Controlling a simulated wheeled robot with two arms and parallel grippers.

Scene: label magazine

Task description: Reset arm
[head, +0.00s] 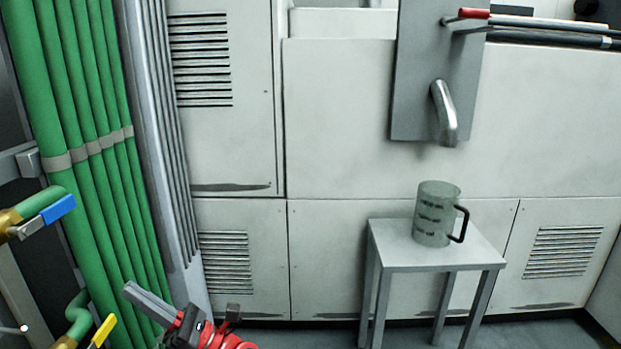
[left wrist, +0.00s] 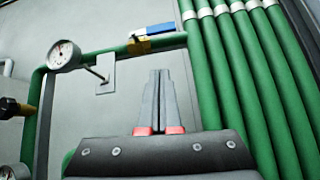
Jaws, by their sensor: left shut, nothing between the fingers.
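My left gripper (head: 152,304) is at the bottom left of the head view, in front of the green pipes. It is grey with red parts. In the left wrist view its two fingers (left wrist: 159,98) are together, with nothing between them. Beyond them are a grey wall and a green pipe with a blue-handled valve. My right gripper is in neither view.
Green vertical pipes (head: 85,120) and a blue valve handle (head: 58,209) are at left. A clear jug (head: 432,222) with a black handle stands on a small grey table (head: 395,248), below a metal spout (head: 444,112). A round gauge (left wrist: 64,55) shows in the wrist view.

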